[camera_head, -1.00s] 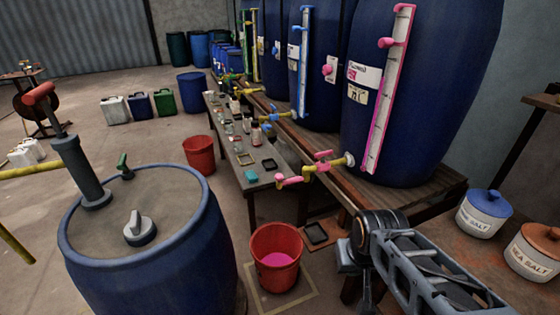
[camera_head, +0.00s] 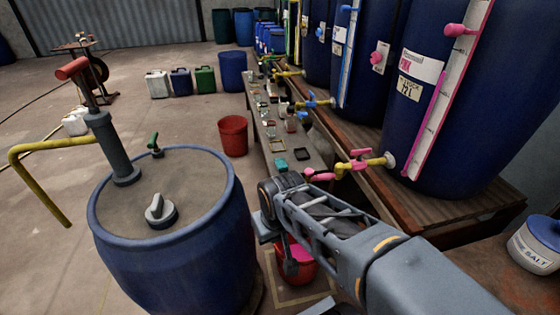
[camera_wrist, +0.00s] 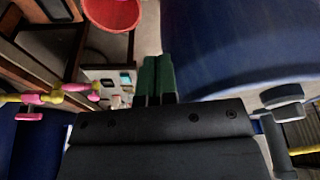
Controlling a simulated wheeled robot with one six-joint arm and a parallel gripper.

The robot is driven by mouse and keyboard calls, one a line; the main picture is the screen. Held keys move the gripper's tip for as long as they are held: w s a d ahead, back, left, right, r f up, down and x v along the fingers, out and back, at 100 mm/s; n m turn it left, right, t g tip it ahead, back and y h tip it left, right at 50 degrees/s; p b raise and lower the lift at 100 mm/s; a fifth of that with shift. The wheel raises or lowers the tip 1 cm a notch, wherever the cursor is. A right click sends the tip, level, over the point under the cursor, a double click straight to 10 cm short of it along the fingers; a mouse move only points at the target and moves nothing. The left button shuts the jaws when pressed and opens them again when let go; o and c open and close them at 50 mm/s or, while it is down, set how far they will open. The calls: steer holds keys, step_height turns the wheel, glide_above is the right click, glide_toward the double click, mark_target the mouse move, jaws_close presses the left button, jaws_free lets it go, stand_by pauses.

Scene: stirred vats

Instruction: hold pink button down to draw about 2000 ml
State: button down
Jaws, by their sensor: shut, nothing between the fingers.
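The pink vat (camera_head: 420,125) is a tall blue drum with a PINK label and a white and pink level strip (camera_head: 440,100). A round pink knob (camera_head: 378,58) shows left of the label; I cannot tell whether it is the button. A pink-handled tap (camera_head: 355,162) with a pink spout (camera_head: 320,175) is at its base. A red bucket (camera_head: 309,272) holding pink liquid stands on the floor below and is partly hidden by my arm. My gripper (camera_head: 291,265) hangs in front of the bucket, apart from the tap. In the wrist view, its green fingers (camera_wrist: 156,75) are together and empty.
A blue barrel (camera_head: 170,250) with a hand pump (camera_head: 115,145) stands at left. The narrow bench (camera_head: 290,150) with small jars runs beside the vats. Another red bucket (camera_head: 233,135) stands farther back. A salt jar (camera_head: 535,245) is at right.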

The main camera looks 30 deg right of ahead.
stand_by(0.3)
step_height(320, 180, up, 9)
steer(key=m+p, duration=0.3)
steer(key=p, duration=0.7)
glide_above(309, 169)
steer(key=s, duration=0.4)
steer(key=shift+w+a+h, duration=0.1)
steer(key=shift+a+h, duration=0.3)
steer(key=shift+a, duration=0.05)
steer(key=x, duration=1.2)
steer(key=shift+a, duration=0.1)
steer(key=shift+f, duration=1)
